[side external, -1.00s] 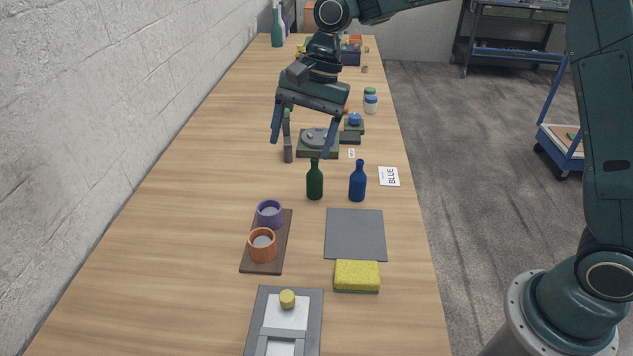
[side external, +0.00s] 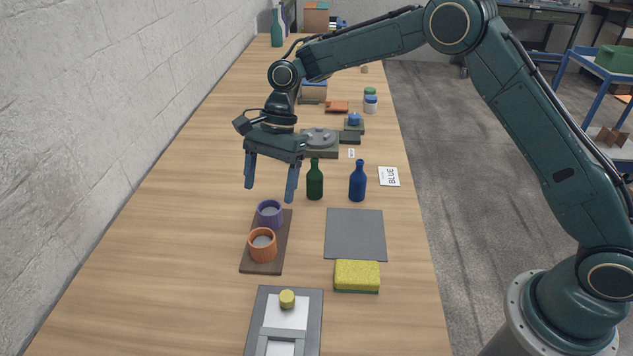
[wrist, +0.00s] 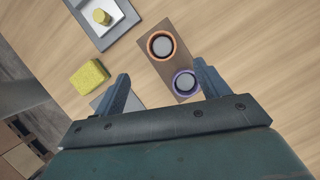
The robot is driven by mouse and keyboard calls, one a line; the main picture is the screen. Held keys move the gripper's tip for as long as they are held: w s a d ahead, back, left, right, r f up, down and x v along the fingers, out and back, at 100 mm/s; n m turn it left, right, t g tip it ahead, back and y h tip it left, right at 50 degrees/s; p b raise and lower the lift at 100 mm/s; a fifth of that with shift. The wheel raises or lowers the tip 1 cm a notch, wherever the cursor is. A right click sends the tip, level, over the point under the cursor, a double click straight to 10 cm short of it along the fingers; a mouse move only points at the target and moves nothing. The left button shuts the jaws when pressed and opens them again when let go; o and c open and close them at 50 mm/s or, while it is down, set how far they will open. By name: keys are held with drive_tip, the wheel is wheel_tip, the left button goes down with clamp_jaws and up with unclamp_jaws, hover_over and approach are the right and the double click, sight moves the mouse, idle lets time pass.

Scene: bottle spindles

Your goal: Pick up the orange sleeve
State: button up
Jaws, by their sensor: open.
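The orange sleeve (side external: 262,246) is a short open ring standing upright on the near half of a brown board (side external: 261,270). A purple sleeve (side external: 269,214) stands just behind it on the same board. Both have a grey core inside. My gripper (side external: 270,194) is open and empty, above the table and behind the sleeves. In the wrist view the orange sleeve (wrist: 161,46) lies beyond the fingertips, and the purple sleeve (wrist: 185,83) is close to one finger of my gripper (wrist: 164,82).
A green bottle (side external: 314,182) and a blue bottle (side external: 358,184) stand right of my gripper. A grey mat (side external: 355,234), a yellow sponge (side external: 357,275) and a grey tray with a yellow knob (side external: 287,299) are nearer. The table's left side is clear.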

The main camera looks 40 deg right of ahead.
hover_over(261, 244)
drive_tip(key=d, duration=0.2)
drive_tip(key=f, duration=0.7)
drive_tip(key=shift+w+f, duration=0.1)
drive_tip(key=shift+w, duration=0.2)
drive_tip(key=shift+f, duration=0.15)
drive_tip(key=shift+x, duration=2.55)
drive_tip(key=shift+w, duration=0.15)
drive_tip(key=c, duration=1)
